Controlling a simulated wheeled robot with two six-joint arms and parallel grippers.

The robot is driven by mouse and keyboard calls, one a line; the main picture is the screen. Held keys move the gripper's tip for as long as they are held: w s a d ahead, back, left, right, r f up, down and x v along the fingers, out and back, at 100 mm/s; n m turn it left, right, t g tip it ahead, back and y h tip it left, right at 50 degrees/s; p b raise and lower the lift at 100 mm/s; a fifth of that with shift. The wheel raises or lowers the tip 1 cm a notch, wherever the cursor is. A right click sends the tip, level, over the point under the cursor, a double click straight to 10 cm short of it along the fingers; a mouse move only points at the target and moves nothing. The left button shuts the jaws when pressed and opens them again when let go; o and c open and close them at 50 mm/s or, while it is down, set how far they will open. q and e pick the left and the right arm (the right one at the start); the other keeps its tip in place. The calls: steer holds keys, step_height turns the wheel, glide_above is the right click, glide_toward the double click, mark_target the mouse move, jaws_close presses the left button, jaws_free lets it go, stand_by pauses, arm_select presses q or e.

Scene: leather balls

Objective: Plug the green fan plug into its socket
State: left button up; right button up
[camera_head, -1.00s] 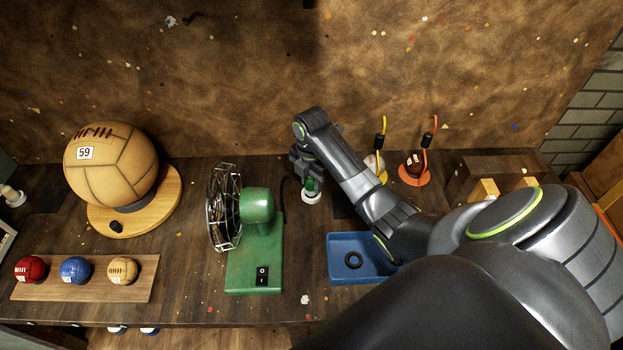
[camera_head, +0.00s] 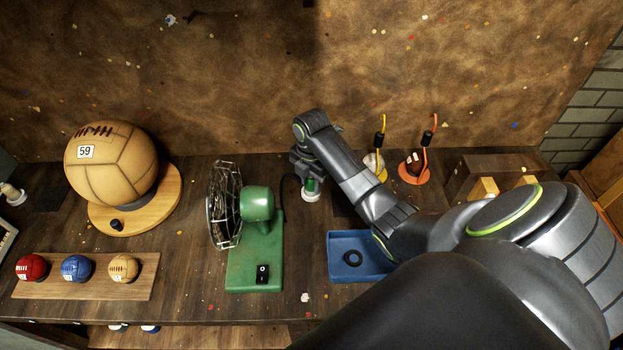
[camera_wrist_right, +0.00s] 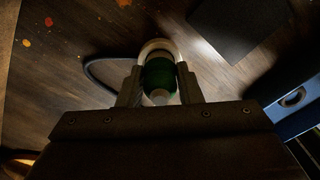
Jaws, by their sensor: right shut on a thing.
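The green fan (camera_head: 256,240) stands on the table left of my right arm, with its wire cage facing left. The green plug (camera_head: 310,187) is upright between the fingers of my right gripper (camera_head: 309,180), which is shut on it. In the right wrist view the plug (camera_wrist_right: 159,76) sits between the two fingers (camera_wrist_right: 160,88). A white ring-shaped socket (camera_head: 311,197) is directly below the plug, and its rim (camera_wrist_right: 155,44) shows around the plug in the wrist view. I cannot tell how deep the plug sits. My left gripper is not in view.
A blue tray (camera_head: 338,275) with a dark ring is in front of my right arm. Yellow (camera_head: 383,174) and orange (camera_head: 414,180) corded stands are behind it. A big ball (camera_head: 110,170) on a wooden stand and a board with small balls (camera_head: 140,290) are left.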

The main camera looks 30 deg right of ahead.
steer(key=shift+f, duration=0.4)
stand_by(0.5)
steer(key=o, duration=1)
steer(key=shift+f, duration=0.1)
step_height(320, 180, up, 6)
steer(key=shift+w+r+b, duration=0.1)
steer(key=shift+b, duration=0.35)
step_height(320, 180, up, 11)
steer(key=p, duration=1)
steer(key=shift+r, duration=0.15)
